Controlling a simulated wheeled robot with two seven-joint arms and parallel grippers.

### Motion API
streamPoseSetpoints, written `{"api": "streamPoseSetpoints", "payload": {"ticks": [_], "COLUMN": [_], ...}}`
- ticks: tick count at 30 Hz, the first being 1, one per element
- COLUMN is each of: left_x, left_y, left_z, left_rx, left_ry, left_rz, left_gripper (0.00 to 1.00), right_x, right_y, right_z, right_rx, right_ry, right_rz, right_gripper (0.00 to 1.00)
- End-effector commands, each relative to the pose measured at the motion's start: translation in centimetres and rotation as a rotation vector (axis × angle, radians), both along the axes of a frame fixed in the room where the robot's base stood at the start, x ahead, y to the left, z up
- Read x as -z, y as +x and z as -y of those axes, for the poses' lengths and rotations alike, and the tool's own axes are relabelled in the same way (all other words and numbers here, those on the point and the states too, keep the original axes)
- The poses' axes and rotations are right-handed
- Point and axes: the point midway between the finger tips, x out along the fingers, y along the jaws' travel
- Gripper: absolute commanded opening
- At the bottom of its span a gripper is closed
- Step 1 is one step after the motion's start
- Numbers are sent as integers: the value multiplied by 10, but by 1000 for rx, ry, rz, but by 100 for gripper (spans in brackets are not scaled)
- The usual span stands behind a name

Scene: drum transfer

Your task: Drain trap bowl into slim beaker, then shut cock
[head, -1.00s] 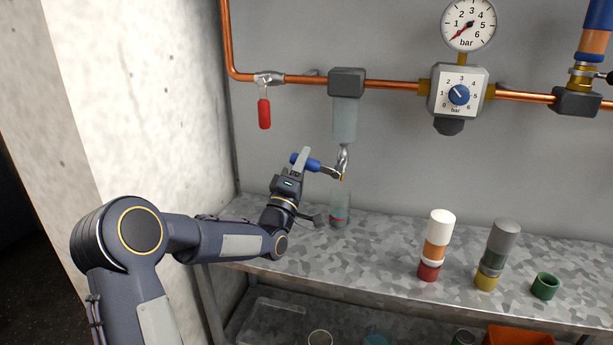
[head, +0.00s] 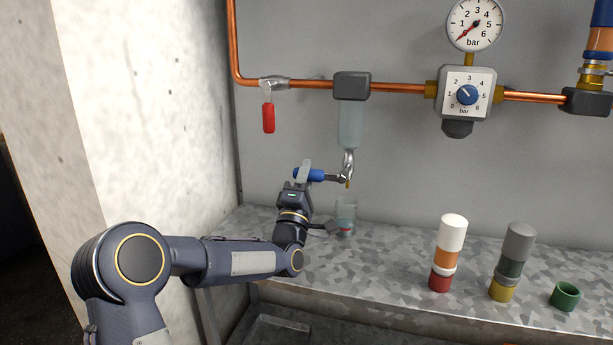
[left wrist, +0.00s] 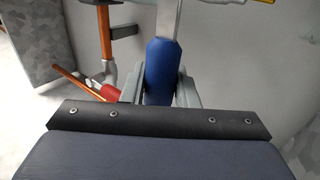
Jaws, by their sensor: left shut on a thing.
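The trap bowl (head: 349,125), a clear pale cylinder, hangs under a dark block on the copper pipe. I cannot tell its liquid level. Below it is the metal drain cock (head: 348,163) with a brass outlet and a blue handle (head: 315,175) reaching left, nearly level. The handle also shows in the left wrist view (left wrist: 158,72). My left gripper (head: 305,173) is shut on this handle. The slim beaker (head: 345,215), clear with a red mark low down, stands upright on the bench below the outlet. It seems to hold some bluish liquid. My right gripper is out of view.
A red-handled valve (head: 268,117) hangs on the pipe at left, and a regulator (head: 465,95) with a gauge (head: 474,24) is at right. Two banded cylinders (head: 448,252) (head: 513,262) and a green cup (head: 565,296) stand on the bench's right. The bench middle is clear.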

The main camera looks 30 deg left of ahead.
Motion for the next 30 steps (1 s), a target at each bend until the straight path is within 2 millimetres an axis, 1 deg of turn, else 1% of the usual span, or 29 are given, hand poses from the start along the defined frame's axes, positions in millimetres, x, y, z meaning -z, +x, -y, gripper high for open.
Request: {"api": "streamPoseSetpoints", "payload": {"ticks": [1, 2, 6, 14, 17, 27, 30], "left_x": [4, 4, 4, 2, 7, 37, 43], "left_y": [0, 0, 0, 0, -5, -50, -58], "left_z": [0, 0, 0, 0, 2, 13, 15], "left_rx": [4, 4, 3, 3, 3, 2, 3], "left_ry": [-8, -8, -6, -3, -3, -3, -4], "left_rz": [-7, -7, -6, -3, -5, -7, -6], "left_gripper": [0, 30, 47, 47, 47, 47, 47], "right_x": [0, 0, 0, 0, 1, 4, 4], "right_y": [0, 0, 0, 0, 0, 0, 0], "right_z": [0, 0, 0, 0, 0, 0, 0], "right_rx": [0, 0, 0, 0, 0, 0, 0], "right_ry": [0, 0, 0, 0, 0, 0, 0], "right_rz": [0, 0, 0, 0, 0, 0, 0], "right_gripper": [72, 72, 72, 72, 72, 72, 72]}}
